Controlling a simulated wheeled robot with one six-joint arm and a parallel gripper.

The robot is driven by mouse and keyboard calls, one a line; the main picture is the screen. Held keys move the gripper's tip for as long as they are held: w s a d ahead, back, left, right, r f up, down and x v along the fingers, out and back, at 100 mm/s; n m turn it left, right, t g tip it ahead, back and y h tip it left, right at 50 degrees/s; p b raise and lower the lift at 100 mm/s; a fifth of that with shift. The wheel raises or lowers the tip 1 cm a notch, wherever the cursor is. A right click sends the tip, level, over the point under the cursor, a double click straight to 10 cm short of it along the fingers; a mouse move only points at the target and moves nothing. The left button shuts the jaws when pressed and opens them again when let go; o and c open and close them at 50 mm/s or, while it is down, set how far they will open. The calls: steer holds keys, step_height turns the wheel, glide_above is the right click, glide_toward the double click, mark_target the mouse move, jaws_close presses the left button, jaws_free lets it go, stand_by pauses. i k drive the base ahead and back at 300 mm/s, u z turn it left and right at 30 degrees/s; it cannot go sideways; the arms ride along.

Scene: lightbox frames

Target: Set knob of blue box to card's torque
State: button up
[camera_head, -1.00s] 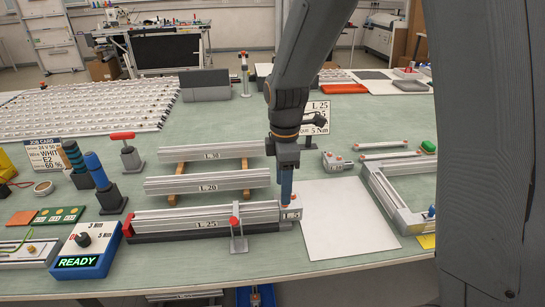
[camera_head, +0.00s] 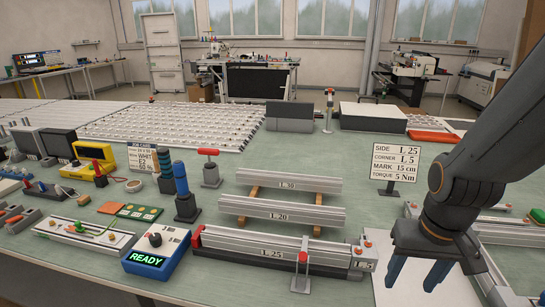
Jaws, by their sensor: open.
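The blue box (camera_head: 172,262) stands at the front left of the bench, with a green READY display on its front. Its dark knob (camera_head: 155,239) sits on the pale top; where it points is too small to tell. The card (camera_head: 398,163) stands upright at the back right and reads SIDE L 25, CORNER L 5, MARK 15 cm, TORQUE 5 Nm. My gripper (camera_head: 418,274) is open and empty, fingers pointing down above the white sheet (camera_head: 386,285), far to the right of the box.
The L 25 profile (camera_head: 260,246) lies right of the box with a red-topped clamp (camera_head: 303,262). L 20 (camera_head: 280,215) and L 30 profiles lie behind. Blue-handled (camera_head: 182,185) and red-handled (camera_head: 209,165) tools stand behind the box. A white rail fixture (camera_head: 85,236) lies left of it.

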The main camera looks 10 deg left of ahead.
mark_target(156, 240)
steer(key=u, duration=0.4)
steer(key=k, duration=1.05)
steer(key=u, duration=0.75)
steer(key=i, duration=0.7)
steer(key=u, duration=0.35)
